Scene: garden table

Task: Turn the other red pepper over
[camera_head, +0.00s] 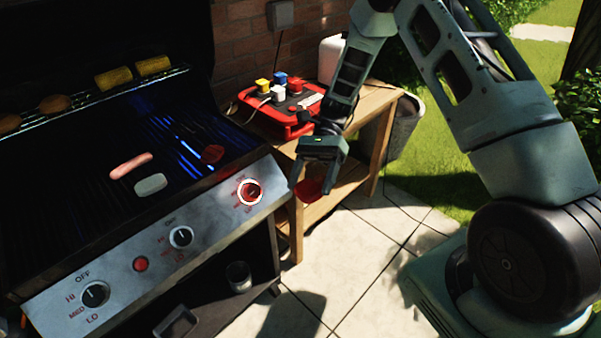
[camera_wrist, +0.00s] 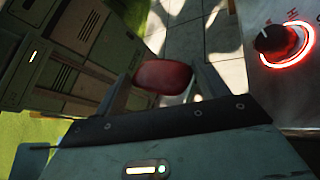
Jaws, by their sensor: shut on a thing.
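My gripper (camera_head: 311,189) hangs to the right of the grill, above the paving and beside the wooden side table. It is shut on a red pepper (camera_head: 308,191), which also shows between the fingers in the wrist view (camera_wrist: 162,76). Another red pepper (camera_head: 212,153) lies on the right part of the dark grill grate (camera_head: 75,165). Which side of either pepper faces up, I cannot tell.
A pink sausage (camera_head: 131,165) and a pale oval piece (camera_head: 151,184) lie on the grate. Corn (camera_head: 114,77) sits on the upper rack. The grill's right knob (camera_head: 249,191) is lit red. A red box (camera_head: 279,105) stands on the side table (camera_head: 379,97).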

